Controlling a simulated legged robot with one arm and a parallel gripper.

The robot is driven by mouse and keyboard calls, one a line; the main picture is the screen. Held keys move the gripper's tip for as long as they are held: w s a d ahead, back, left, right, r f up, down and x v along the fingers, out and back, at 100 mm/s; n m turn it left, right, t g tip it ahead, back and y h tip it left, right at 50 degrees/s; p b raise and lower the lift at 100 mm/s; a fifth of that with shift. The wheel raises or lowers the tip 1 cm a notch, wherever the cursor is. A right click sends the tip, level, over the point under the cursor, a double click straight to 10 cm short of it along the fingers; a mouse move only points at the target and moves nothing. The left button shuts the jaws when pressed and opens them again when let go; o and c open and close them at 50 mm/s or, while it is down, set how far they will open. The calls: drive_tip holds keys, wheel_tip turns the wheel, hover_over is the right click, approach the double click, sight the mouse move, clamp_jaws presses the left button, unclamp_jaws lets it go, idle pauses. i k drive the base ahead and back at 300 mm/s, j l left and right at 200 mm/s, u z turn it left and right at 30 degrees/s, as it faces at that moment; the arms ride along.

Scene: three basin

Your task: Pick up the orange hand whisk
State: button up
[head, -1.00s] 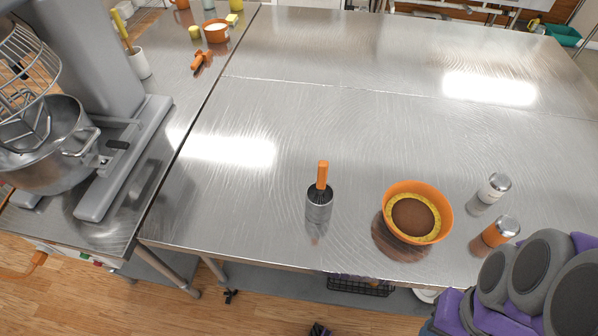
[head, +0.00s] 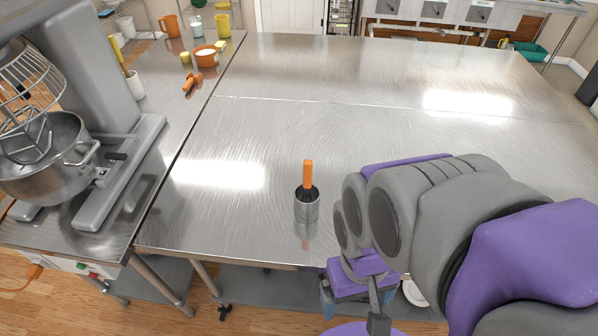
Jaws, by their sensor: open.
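My grey and purple arm comes in from the right and covers the table to the right of the cup. The end of my arm, with my gripper (head: 374,300), is low in the picture, in front of the table edge and below and to the right of the whisk. The gripper is open, apart from the whisk, and I see nothing in it; its fingertips are not clear.
The steel table (head: 330,110) is bare behind and left of the cup. A large stand mixer (head: 85,90) with a steel bowl (head: 45,160) stands on the left counter. An orange bowl (head: 205,55) and several cups stand at the counter's far end.

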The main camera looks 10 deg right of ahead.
sight(308, 166)
drive_tip(key=l+z, duration=0.3)
drive_tip(key=k+l+z, duration=0.1)
drive_tip(key=l+z, duration=0.2)
drive_tip(key=u, duration=1.05)
drive_tip(key=k+l+u, duration=0.15)
drive_tip(key=u, duration=0.25)
drive_tip(key=k+u, duration=0.1)
drive_tip(key=u, duration=0.3)
drive_tip(key=k+l+u, duration=0.1)
drive_tip(key=u, duration=0.3)
drive_tip(key=k, duration=0.1)
